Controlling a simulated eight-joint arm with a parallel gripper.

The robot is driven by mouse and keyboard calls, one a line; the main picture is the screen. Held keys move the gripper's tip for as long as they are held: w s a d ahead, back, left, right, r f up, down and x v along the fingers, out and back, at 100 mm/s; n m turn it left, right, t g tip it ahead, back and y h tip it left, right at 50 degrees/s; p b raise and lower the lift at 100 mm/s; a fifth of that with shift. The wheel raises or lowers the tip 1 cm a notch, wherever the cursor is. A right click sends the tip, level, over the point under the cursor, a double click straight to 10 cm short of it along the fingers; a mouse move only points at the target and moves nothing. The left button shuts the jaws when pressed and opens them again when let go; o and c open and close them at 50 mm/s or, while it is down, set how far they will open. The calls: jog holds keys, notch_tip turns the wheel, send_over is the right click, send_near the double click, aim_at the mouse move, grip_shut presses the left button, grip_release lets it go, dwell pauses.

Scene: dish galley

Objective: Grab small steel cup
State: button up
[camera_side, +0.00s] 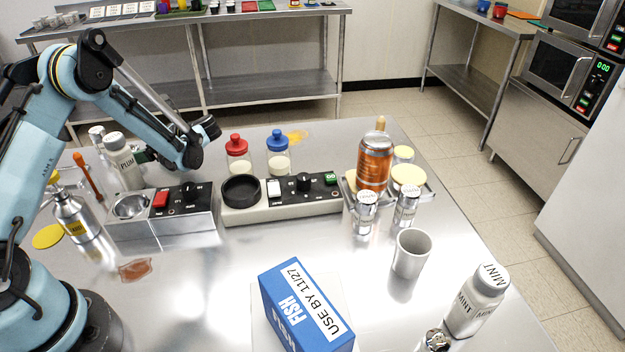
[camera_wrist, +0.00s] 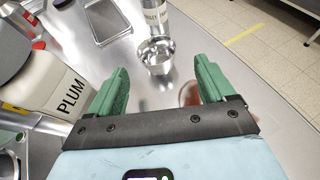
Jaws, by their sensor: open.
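My gripper is open with nothing held. In the side view my gripper (camera_side: 146,155) reaches left beside the white plum bottle (camera_side: 126,168). I cannot make out that cup there; bottles and the arm cover the area.
The plum bottle (camera_wrist: 50,85) is close to the left finger. A labelled steel shaker (camera_wrist: 150,18) stands right behind the cup, and a shallow metal tray (camera_wrist: 107,20) lies left of it. A reddish patch (camera_wrist: 189,93) shows beside the right finger. The table's edge runs along the right.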

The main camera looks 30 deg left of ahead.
jog(key=shift+x, duration=3.45)
jog(key=shift+s, duration=0.15)
jog(key=shift+r, duration=0.1)
jog(key=shift+d, duration=0.1)
jog(key=c, duration=1)
